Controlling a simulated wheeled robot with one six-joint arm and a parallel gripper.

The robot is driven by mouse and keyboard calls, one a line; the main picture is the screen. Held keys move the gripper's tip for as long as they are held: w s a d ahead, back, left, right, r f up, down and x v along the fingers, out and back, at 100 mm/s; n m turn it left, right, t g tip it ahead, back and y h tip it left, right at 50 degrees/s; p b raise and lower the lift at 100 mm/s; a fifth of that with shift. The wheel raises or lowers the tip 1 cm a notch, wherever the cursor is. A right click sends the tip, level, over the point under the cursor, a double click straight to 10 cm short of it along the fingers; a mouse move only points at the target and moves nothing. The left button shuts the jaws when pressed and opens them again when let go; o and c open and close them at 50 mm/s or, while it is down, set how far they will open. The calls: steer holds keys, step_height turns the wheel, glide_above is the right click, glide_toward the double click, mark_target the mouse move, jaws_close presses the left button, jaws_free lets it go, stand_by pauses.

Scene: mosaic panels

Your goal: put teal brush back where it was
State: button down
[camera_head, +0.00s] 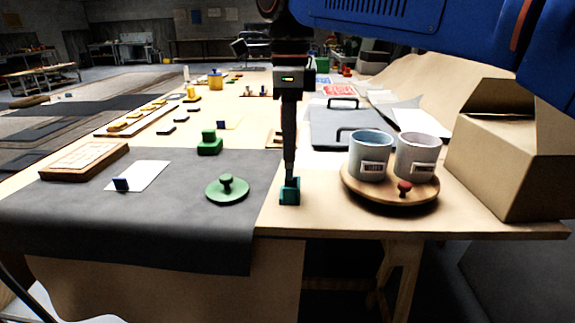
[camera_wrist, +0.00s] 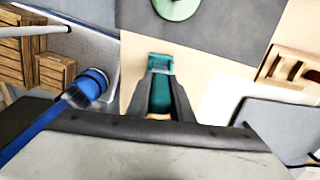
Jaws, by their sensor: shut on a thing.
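The teal brush (camera_head: 289,196) is in my gripper (camera_head: 290,178), low over the bare wooden table just right of the dark mat's edge. I cannot tell whether its lower end touches the table. In the wrist view the teal brush (camera_wrist: 161,94) lies between the two dark fingers of my gripper (camera_wrist: 160,75), which are shut on it. Part of the brush is hidden by the fingers.
A dark mat (camera_head: 160,225) with a green knobbed disc (camera_head: 227,195) lies left. A round wooden board (camera_head: 375,193) holds two mugs (camera_head: 370,155) at right, beside a cardboard box (camera_head: 510,165). The table's front edge is close. A wooden holder (camera_wrist: 290,68) shows in the wrist view.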

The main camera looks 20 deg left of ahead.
steer(key=shift+f, duration=2.25)
steer(key=c, duration=1.6)
jaws_free()
steer(key=shift+f, duration=0.1)
steer(key=shift+o, duration=0.2)
step_height(320, 180, up, 12)
steer(key=shift+r, duration=0.15)
